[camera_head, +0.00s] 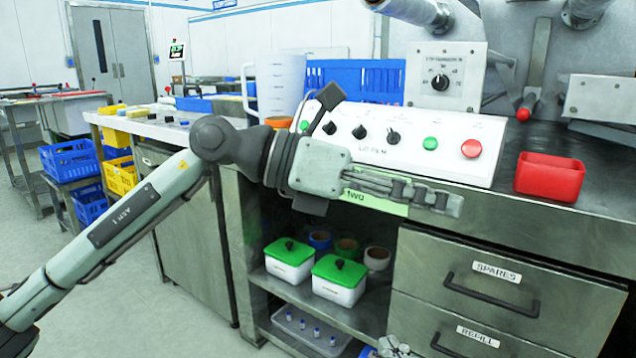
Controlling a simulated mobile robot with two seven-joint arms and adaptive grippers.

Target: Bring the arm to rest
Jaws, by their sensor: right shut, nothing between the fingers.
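My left arm comes in from the left and reaches across the front of the work cabinet. My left gripper (452,205) is held level in front of the cabinet's top edge, above the SPARES drawer, pointing right. It is seen from the side, its fingers overlap, and the gap between them cannot be judged. It partly covers a green label below the control panel. I see nothing hanging from it. My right gripper (390,347) shows only in part at the bottom edge, low before the cabinet. It is shut and empty.
The control panel (470,120) with knobs and buttons stands behind my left gripper. A red bin (550,177) sits on the counter at right. Two green-lidded boxes (338,280) stand on the open shelf. The SPARES drawer (480,285) is closed.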

